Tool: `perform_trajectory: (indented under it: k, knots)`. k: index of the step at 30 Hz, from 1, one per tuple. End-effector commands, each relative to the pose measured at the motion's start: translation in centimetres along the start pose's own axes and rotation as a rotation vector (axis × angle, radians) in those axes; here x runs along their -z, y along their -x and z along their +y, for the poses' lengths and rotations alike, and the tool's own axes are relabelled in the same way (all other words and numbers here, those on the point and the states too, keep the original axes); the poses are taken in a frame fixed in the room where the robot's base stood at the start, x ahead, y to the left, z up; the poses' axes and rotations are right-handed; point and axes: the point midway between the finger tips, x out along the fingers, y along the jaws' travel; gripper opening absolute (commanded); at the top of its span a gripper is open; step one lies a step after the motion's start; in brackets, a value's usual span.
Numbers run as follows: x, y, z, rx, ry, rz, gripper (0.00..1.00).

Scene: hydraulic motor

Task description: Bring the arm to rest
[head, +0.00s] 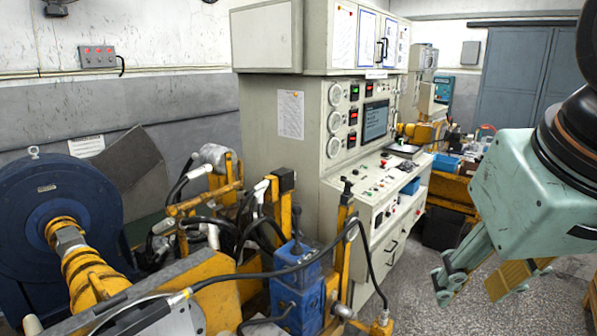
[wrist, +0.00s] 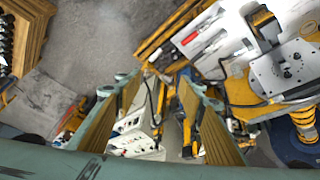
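My gripper (head: 474,284) hangs at the right of the head view, below a pale green wrist housing. Its two fingers with yellow-brown pads point down and to the left, apart from each other. In the wrist view my gripper (wrist: 160,86) shows both fingers spread with a clear gap. Nothing is held between them, and the floor and machinery show through the gap far below. The fingers touch nothing that I can see. The upper arm is mostly cut off by the right edge of the head view.
A beige control cabinet (head: 268,125) with a console stands in the middle. A blue round machine (head: 40,205) with a yellow shaft is at left. Yellow frames, hoses and a blue block (head: 297,290) fill the front. Speckled floor (head: 415,300) is open between cabinet and gripper.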

Motion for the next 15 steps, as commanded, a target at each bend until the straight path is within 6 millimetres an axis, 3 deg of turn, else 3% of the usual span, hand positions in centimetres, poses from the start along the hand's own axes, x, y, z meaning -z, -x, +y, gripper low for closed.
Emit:
perform_trajectory:
  k: [3,6,10,15]
  knots:
    - [-3.7,0.2,-0.9,0.023,0.005,-0.041,0.36]
    - [-6.1,0.3,-1.5,0.039,0.01,-0.072,0.36]
    - [-8.0,0.4,-2.0,0.053,0.013,-0.095,0.36]
    - [-8.9,0.4,-2.2,0.059,0.016,-0.107,0.36]
